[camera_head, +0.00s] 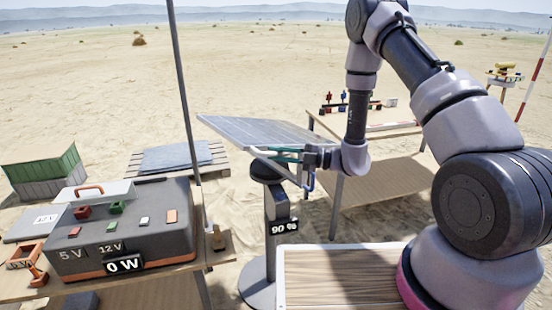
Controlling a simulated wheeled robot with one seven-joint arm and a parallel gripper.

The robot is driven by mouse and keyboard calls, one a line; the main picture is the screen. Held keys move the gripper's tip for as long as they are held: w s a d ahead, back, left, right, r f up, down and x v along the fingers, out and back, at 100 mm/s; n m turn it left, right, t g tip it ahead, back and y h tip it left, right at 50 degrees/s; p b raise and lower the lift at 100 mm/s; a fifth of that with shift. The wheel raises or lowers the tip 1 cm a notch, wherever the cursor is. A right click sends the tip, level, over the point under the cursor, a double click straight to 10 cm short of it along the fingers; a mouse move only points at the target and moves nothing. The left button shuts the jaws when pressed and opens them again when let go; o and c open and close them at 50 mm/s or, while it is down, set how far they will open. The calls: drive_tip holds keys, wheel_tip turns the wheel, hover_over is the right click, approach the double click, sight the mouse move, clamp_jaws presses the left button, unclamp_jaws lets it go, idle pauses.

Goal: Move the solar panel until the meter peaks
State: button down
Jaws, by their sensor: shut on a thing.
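The solar panel (250,130) is a tilted blue-grey sheet with a pale frame on top of a dark post (278,208) with a round grey foot. A small display on the post (284,227) looks like it reads 90, with a blurred sign after it. My gripper (285,155) is shut on the solar panel at its near lower edge; the exact contact is hard to make out.
A wooden-topped surface (335,287) lies close in front. A wooden workbench (385,185) with red items stands behind my arm. A pallet with a flat blue-grey sheet (175,156) and green and grey crates (45,165) are at the left. A thin pole (183,80) rises beside the case. Open sand lies beyond.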

drive_tip(key=shift+w+d+r+m+y, duration=0.2)
drive_tip(key=shift+r+m+y, duration=0.2)
drive_tip(key=shift+r, duration=0.15)
drive_tip(key=c, duration=0.8)
unclamp_jaws()
drive_tip(key=s+d+f, duration=0.1)
drive_tip(key=d, duration=0.9)
drive_tip(key=shift+s+d, duration=0.3)
drive_tip(key=shift+d, duration=0.05)
